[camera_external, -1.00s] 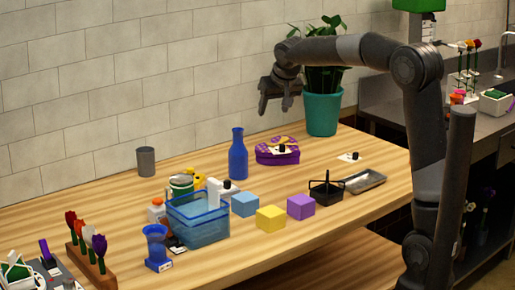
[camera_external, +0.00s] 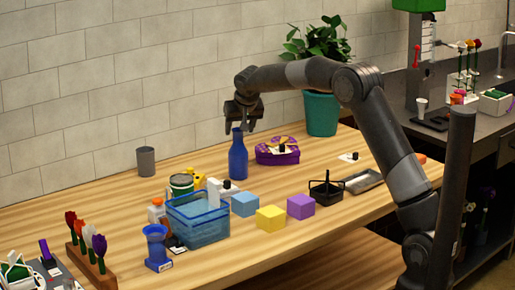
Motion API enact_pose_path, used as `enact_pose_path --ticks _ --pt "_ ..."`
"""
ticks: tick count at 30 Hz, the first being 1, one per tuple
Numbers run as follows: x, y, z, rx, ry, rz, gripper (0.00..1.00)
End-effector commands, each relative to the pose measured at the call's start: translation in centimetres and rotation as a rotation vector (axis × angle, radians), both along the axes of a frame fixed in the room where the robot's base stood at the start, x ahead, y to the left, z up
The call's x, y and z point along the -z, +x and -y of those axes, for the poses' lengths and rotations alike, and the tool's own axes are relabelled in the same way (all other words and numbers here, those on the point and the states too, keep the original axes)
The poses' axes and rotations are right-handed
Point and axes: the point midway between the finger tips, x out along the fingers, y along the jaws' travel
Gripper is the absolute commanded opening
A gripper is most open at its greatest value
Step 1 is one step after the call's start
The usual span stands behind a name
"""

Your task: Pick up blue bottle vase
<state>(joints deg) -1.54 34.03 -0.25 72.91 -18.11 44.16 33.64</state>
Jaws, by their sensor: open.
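The blue bottle vase (camera_external: 238,161) stands upright on the wooden table (camera_external: 330,228), toward the back middle. It has a narrow neck and a wider body. My gripper (camera_external: 240,128) is open and points down right at the top of the bottle. The fingers appear on either side of the bottle's mouth in the picture. I cannot tell from this one view whether they surround the neck or touch it.
A purple box (camera_external: 277,153) and a plant pot (camera_external: 322,114) stand to the right of the bottle. Blue (camera_external: 245,204), yellow (camera_external: 270,218) and purple (camera_external: 301,206) blocks and a clear blue bin (camera_external: 198,232) are in front. A grey cup (camera_external: 146,161) stands at left.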

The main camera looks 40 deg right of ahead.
Motion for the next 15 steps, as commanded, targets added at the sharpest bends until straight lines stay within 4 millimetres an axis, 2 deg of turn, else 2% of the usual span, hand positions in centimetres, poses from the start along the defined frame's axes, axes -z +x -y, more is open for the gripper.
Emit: enact_pose_path --ticks 5,12,15 --pt "1.1 0.6 0.1 0.000 0.001 0.001 0.55" --pt "4.3 2.1 0.5 0.000 0.000 -0.001 0.55" --pt "5.0 2.5 0.7 -0.001 0.000 0.001 0.55"
